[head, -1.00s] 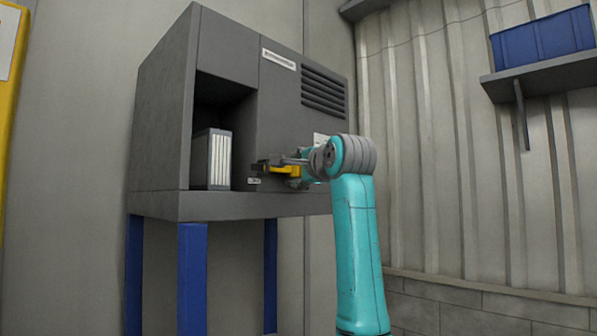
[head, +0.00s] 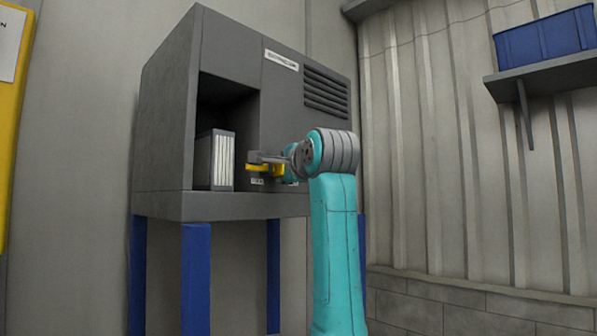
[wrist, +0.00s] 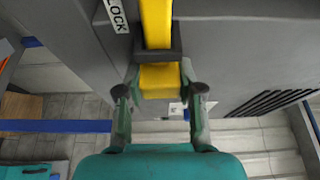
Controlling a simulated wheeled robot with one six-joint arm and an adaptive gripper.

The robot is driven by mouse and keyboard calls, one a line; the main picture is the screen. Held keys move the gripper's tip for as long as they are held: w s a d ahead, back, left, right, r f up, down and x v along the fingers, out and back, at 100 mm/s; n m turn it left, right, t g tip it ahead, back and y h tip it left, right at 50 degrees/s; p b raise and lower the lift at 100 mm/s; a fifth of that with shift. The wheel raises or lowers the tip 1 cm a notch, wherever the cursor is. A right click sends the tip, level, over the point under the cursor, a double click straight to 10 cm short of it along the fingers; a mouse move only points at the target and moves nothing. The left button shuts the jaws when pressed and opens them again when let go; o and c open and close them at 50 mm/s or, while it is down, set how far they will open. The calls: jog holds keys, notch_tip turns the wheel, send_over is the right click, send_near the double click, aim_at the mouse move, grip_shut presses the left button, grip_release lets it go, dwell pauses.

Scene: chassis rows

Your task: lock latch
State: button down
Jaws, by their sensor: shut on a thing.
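The latch is a yellow bar (wrist: 158,25) on the front of the grey cabinet (head: 230,204), running through a dark bracket (wrist: 158,57) in the wrist view. My gripper (wrist: 160,92) is shut on the latch's near yellow block, one finger on each side. In the head view the yellow latch (head: 253,169) shows partly behind my gripper (head: 262,158), and its left end reaches toward the edge of the cabinet's open bay. A white label (wrist: 117,15) beside the bar shows the letters "LOCK"; its upper end is cut off.
A module with a pale striped front (head: 222,160) stands in the open bay left of the latch. Vent slots (head: 326,92) are at the upper right of the cabinet front. A blue bin (head: 545,38) sits on a wall shelf (head: 545,77) far right.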

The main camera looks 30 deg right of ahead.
jog(key=a, duration=0.2)
jog(key=s+a, duration=0.1)
jog(key=a, duration=0.1)
jog(key=shift+s+a+f, duration=0.1)
jog(key=shift+s+a, duration=0.05)
jog(key=c, duration=0.7)
grip_release()
jog(key=shift+a, duration=0.15)
jog(key=shift+s, duration=0.1)
jog(key=shift+s, duration=0.55)
send_near(266, 168)
jog(key=s, duration=0.2)
jog(key=shift+s, duration=0.4)
